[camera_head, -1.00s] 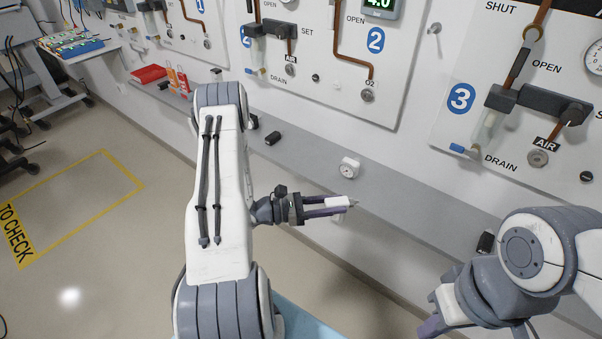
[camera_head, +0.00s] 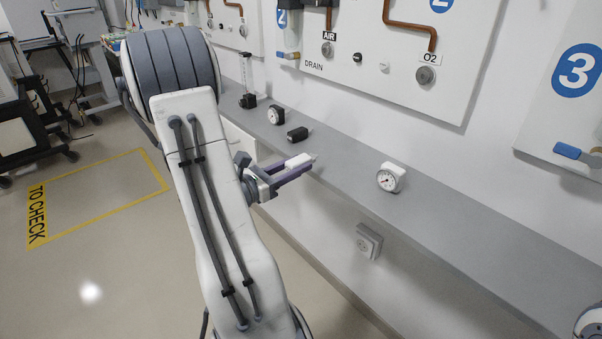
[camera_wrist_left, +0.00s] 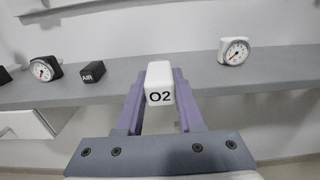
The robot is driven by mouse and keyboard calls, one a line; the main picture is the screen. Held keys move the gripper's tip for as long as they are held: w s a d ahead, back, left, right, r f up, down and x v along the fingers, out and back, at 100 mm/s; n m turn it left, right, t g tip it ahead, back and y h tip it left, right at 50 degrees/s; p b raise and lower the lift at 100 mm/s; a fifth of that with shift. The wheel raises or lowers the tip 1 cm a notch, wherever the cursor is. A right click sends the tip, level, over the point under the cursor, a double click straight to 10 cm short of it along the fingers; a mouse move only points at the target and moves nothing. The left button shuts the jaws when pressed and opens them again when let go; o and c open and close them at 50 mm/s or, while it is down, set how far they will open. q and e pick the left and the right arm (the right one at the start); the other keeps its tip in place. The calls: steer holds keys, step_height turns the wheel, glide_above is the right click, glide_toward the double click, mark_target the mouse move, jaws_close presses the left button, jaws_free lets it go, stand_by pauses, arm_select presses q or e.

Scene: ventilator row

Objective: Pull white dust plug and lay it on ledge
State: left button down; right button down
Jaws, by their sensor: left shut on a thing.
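The white dust plug (camera_head: 298,161), a small block marked O2, is between the fingers of my left gripper (camera_head: 290,172), which is shut on it. In the left wrist view the plug (camera_wrist_left: 159,82) sits between the purple fingers with its label facing the camera. The grey ledge (camera_head: 455,230) runs along the wall. The plug shows near the ledge's front edge in the head view; whether it touches the ledge I cannot tell. My right gripper is out of view; only a bit of my right arm shows at the lower right corner.
On the ledge are a black AIR plug (camera_head: 298,134), a black-rimmed gauge (camera_head: 276,115) and a white gauge (camera_head: 392,178). The ledge between the AIR plug and white gauge is clear. The O2 outlet (camera_head: 425,75) is on the panel above.

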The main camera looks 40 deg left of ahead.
mark_target(335, 160)
arm_select(q)
steer(key=w, duration=0.4)
steer(key=w+f, duration=0.1)
steer(key=w, duration=0.4)
steer(key=w+d+b, duration=0.1)
steer(key=w, duration=0.3)
steer(key=shift+w+f, duration=0.2)
steer(key=shift+w, duration=0.2)
steer(key=shift+s+f+b, duration=0.1)
steer(key=shift+f+b, duration=0.4)
steer(key=shift+f, duration=0.05)
steer(key=shift+c, duration=2.2)
jaws_free()
steer(key=s, duration=1)
steer(key=shift+s+a+p, duration=0.25)
steer(key=shift+a+p, duration=0.1)
steer(key=shift+a, duration=0.05)
